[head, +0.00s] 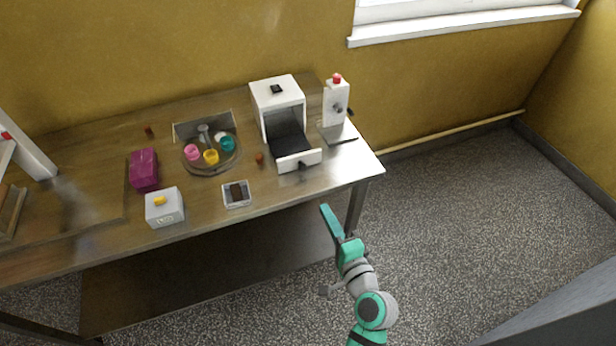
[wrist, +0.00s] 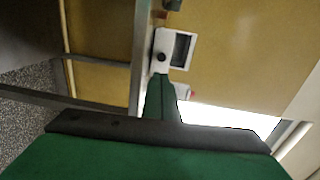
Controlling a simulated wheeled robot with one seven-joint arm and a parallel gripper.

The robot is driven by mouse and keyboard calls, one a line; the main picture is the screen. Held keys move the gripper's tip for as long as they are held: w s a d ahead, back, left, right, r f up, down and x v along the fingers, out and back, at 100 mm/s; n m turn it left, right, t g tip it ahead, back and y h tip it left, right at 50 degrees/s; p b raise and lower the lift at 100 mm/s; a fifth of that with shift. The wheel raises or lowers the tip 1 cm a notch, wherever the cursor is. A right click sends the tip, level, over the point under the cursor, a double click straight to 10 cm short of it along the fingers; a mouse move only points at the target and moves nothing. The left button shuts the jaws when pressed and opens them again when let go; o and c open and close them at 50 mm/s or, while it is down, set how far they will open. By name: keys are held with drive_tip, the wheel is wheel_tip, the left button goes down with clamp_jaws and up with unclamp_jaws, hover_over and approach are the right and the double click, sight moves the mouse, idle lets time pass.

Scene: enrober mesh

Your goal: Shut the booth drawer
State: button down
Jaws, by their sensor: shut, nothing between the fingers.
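The booth (head: 278,95) is a white box with a dark opening, standing near the right end of the table. Its drawer (head: 299,160) is pulled out towards the front, with a white front, a dark knob and a dark floor. The drawer front also shows in the wrist view (wrist: 161,47), beyond my fingertips. My gripper (head: 325,209) is shut and empty. It is off the table's front edge, to the lower right of the drawer and apart from it. In the wrist view my green fingers (wrist: 161,84) point towards the drawer.
A white device with a red knob (head: 336,103) stands right of the booth. Left are a round tray with coloured cups (head: 211,170), a small tray with brown pieces (head: 237,200), a grey box (head: 164,213) and a magenta box (head: 144,170). Floor before the table is clear.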

approach(303, 169)
drive_tip(key=x, duration=0.6)
drive_tip(key=shift+w+d, duration=0.15)
drive_tip(key=shift+w, duration=0.1)
